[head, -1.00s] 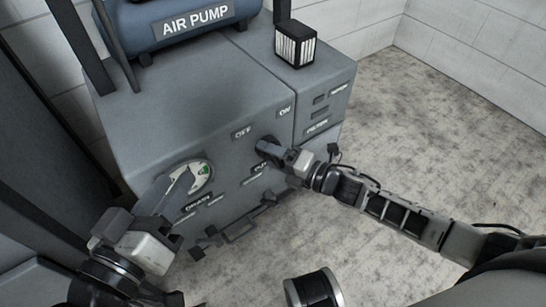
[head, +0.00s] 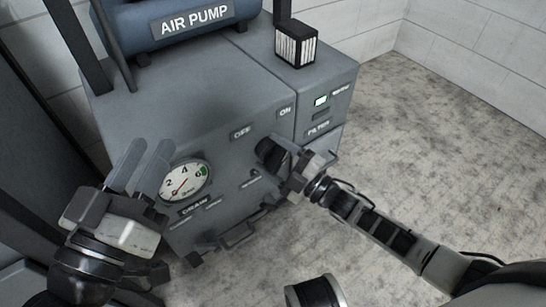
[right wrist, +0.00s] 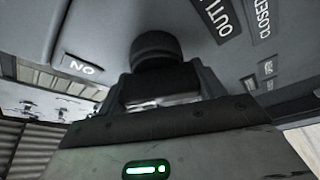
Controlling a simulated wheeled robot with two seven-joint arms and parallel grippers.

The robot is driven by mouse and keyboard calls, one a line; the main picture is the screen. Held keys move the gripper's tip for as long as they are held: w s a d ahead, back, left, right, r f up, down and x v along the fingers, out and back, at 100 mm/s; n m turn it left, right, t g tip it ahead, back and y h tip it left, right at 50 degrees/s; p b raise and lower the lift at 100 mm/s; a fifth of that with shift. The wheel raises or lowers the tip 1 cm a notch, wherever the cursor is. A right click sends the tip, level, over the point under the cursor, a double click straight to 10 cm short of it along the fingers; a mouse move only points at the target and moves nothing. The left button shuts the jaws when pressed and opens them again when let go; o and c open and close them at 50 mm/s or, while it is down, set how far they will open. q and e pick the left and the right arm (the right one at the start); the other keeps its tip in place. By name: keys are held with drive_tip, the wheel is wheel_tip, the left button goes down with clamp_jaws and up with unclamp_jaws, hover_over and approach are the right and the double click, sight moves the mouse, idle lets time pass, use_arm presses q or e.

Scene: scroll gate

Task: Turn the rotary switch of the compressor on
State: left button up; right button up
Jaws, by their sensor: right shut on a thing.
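The compressor is a grey cabinet (head: 190,90) with a blue tank (head: 180,25) marked AIR PUMP on top. Its rotary switch is a dark round knob (right wrist: 155,48) on the front panel, below the OFF label (head: 242,132) and ON label (head: 286,112). My right gripper (head: 276,158) is shut on the knob and hides much of it in the head view. The right wrist view shows the knob between the fingers. My left gripper (head: 150,148) is open and empty, in front of the panel, left of the round gauge (head: 187,181).
A dark handle (head: 238,236) sits low on the front. A black-and-white box-shaped part (head: 295,45) stands on top. The floor (head: 430,160) to the right is clear.

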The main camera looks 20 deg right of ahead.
use_arm(q)
drive_tip(key=shift+w+r, duration=0.1)
drive_tip(key=shift+r, duration=0.2)
use_arm(e)
drive_tip(key=shift+m+t, duration=0.4)
drive_tip(key=shift+m, duration=0.3)
drive_tip(key=o, duration=1)
use_arm(q)
drive_tip(key=shift+f, duration=0.15)
